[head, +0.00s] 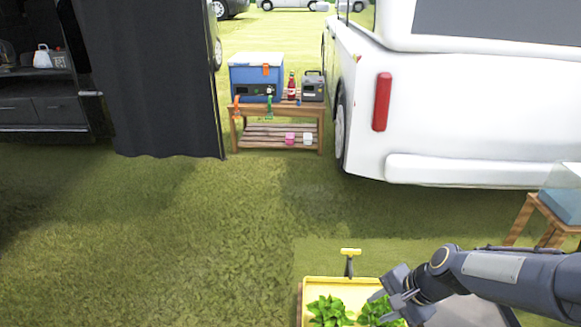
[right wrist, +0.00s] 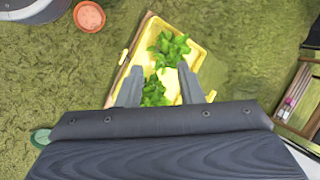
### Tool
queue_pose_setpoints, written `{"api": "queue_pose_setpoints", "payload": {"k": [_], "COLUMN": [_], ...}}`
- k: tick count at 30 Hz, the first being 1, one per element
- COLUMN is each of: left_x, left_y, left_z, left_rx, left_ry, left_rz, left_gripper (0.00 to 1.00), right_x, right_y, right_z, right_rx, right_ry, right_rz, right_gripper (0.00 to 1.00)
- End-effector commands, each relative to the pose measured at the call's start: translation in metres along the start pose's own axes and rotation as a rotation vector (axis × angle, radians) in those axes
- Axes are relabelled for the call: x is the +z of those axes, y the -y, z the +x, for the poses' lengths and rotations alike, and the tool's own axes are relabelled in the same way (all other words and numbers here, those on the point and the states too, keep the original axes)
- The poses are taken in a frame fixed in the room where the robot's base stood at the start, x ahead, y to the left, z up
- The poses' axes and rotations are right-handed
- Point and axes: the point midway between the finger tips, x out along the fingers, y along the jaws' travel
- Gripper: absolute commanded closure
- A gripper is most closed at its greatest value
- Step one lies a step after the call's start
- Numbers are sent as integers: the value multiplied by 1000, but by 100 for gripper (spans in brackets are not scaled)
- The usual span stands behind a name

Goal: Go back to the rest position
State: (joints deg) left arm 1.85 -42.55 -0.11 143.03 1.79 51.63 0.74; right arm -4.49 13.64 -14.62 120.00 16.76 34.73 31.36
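My right gripper (head: 402,296) comes in from the right in the head view, over the right part of a yellow tray (head: 345,282) at the bottom of the picture. In the right wrist view its two fingers (right wrist: 165,90) are spread apart with nothing held between them. The yellow tray (right wrist: 199,56) lies below and beyond the fingers there. Two leafy green plants sit in the tray, one at left (head: 327,311) and one at right (head: 380,309), partly behind the gripper. My left gripper is not in view.
A wooden bench (head: 276,111) with a blue cooler (head: 243,76) stands at the back, beside a white van (head: 455,105). A black curtain (head: 150,80) hangs at left. A wooden stand (head: 527,215) is at right. An orange pot (right wrist: 89,16) shows in the wrist view. The grass between is clear.

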Motion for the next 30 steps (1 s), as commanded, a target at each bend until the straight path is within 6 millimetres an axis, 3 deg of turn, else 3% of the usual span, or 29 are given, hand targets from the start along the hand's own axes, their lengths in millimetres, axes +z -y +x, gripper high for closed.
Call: {"api": "queue_pose_setpoints", "payload": {"k": [1,6,12,24,30], "left_x": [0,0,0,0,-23], "left_y": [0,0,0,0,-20], "left_z": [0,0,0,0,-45], "left_rx": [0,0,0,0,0], "left_ry": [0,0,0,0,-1], "left_rz": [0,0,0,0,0], "left_gripper": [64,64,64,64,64], "right_x": [10,43,80,120,130], "right_y": [-1,-17,-46,-99,-75], "right_z": [-20,-70,-109,-132,-180], "right_rx": [-31,-91,-120,-69,-68], "right_ry": [-6,-32,-104,-258,-250], "right_rz": [-62,-285,-546,-890,-887], "right_gripper": [66,66,66,66,66]}}
